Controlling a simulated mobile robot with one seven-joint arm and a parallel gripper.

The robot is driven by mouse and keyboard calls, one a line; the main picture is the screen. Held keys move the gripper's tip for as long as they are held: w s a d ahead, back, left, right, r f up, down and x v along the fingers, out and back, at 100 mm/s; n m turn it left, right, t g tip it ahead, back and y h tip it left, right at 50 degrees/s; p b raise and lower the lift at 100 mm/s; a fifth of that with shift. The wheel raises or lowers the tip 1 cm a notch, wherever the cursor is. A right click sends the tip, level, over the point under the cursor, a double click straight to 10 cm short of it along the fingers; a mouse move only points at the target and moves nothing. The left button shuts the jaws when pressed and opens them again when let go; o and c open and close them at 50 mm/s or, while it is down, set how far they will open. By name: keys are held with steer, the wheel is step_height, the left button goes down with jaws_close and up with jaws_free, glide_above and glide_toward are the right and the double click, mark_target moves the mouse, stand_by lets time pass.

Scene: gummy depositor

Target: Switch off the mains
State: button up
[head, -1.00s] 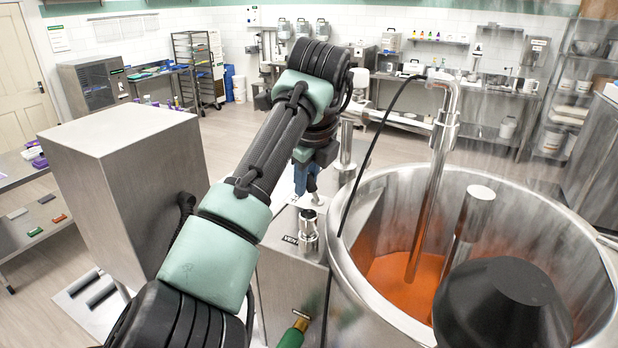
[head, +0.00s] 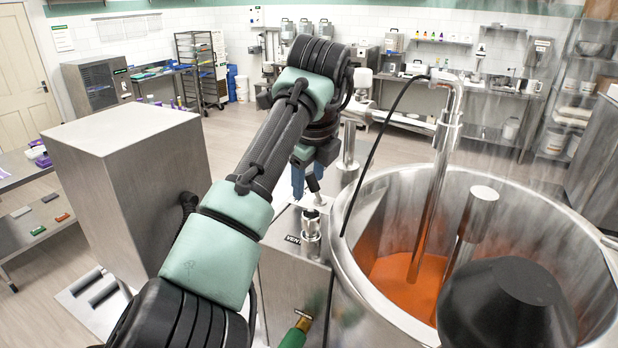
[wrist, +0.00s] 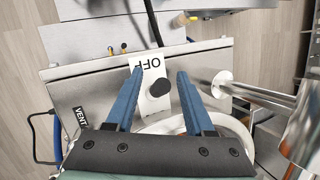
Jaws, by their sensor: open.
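In the wrist view a black round-ended knob (wrist: 160,88) stands by a white plate marked OFF (wrist: 150,66) on a steel cabinet top (wrist: 98,86). My gripper (wrist: 160,73) is open, its two blue fingers to either side of the knob. The knob appears nearer the right finger, and I see no clear contact. I cannot tell how far the fingertips are above the top.
A VENT label (wrist: 82,117) is on the cabinet; a metal valve fitting (head: 311,232) stands by it in the head view. The large steel kettle (head: 590,235) with orange contents is close on the right. A black cable (head: 380,135) runs over its rim. A steel box (head: 120,190) stands left.

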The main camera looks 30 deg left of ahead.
steer(key=b+v, duration=0.5)
steer(key=v, duration=0.7)
steer(key=shift+s+r, duration=0.2)
steer(key=shift+r, duration=0.15)
steer(key=shift+d, duration=0.15)
